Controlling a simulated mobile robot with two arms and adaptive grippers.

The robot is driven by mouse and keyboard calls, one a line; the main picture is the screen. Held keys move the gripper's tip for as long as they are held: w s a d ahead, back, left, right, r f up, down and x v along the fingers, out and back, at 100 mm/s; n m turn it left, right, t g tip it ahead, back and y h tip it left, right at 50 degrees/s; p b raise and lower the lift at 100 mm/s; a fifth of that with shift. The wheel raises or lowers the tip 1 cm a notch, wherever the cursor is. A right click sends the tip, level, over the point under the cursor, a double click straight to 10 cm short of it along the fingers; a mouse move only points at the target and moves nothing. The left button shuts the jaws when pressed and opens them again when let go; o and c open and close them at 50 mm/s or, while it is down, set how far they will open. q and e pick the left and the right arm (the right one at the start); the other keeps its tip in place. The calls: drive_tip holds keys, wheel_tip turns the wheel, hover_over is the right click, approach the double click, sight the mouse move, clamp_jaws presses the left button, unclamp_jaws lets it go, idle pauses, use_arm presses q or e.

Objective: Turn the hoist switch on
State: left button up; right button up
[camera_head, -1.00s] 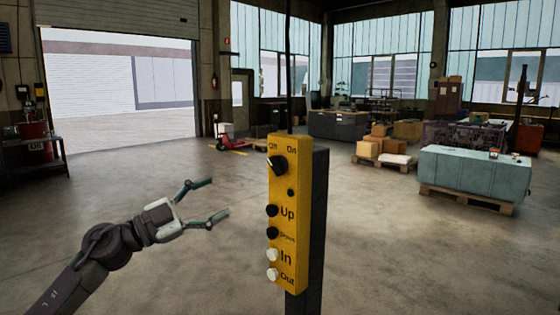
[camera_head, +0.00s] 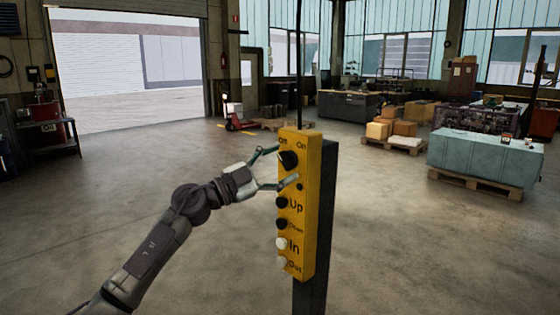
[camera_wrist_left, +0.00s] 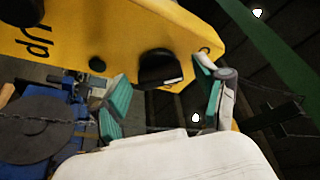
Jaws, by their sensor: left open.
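The hoist switch is a black rotary knob (camera_head: 289,160) at the top of a yellow control box (camera_head: 312,215). "Off" is marked at its upper left and "On" at its upper right. The knob appears to point toward "Off". My left gripper (camera_head: 285,165) is open at the knob, one finger above left of it and the other below it. In the left wrist view the knob (camera_wrist_left: 158,68) lies ahead of the open fingers (camera_wrist_left: 160,100), roughly between them. I cannot tell whether a finger touches the box. My right gripper is out of view.
Below the knob are black "Up" (camera_head: 282,203) and "Down" (camera_head: 281,224) buttons and white "In" (camera_head: 282,244) and "Out" (camera_head: 282,262) buttons, close under the lower finger. The box is on a dark post (camera_head: 309,292).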

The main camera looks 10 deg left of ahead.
use_arm(q)
drive_tip(key=shift+c, duration=0.2)
drive_tip(key=c, duration=1.1)
